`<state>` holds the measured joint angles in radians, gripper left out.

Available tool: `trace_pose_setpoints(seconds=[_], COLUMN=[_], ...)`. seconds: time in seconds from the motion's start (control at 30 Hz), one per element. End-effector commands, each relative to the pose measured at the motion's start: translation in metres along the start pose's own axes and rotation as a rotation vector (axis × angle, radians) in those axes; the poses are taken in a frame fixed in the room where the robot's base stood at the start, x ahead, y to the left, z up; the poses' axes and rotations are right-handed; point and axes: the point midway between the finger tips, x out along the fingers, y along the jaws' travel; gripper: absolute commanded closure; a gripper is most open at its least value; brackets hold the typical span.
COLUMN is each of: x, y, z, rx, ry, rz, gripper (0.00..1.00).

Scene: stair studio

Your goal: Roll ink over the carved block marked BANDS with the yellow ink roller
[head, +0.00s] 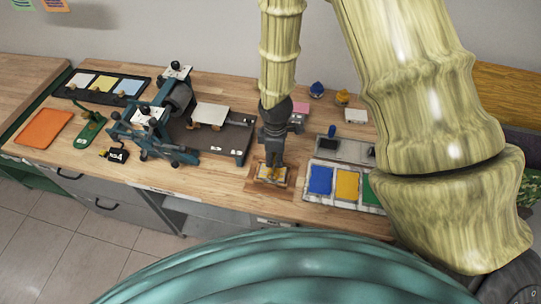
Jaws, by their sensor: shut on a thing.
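My gripper (272,158) points down over the front middle of the wooden bench, shut on what looks like the yellow ink roller (271,171). Only a little yellow shows below the fingers, and the rest is hidden. Directly below is a small block (282,182) on a brown board (254,184). Its marking is too small to read, so I cannot tell if it is BANDS, nor whether the roller touches it. An ink tray (334,203) with blue, yellow and green pads lies just right of it.
A dark press (233,140) with a flat bed stands left of my gripper. Blue (316,90) and yellow (342,97) knobbed items stand at the back. An orange sheet (43,127) lies far left.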

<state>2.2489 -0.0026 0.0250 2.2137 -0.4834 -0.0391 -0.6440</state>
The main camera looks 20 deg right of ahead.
Motion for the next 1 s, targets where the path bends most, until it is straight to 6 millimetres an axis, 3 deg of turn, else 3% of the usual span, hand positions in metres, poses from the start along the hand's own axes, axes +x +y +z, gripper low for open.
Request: trace_pose_setpoints(seconds=[1.0], x=[-0.002], y=[-0.007], z=[0.038], rx=[0.0], ry=[0.0], rz=[-0.001], gripper=[0.99])
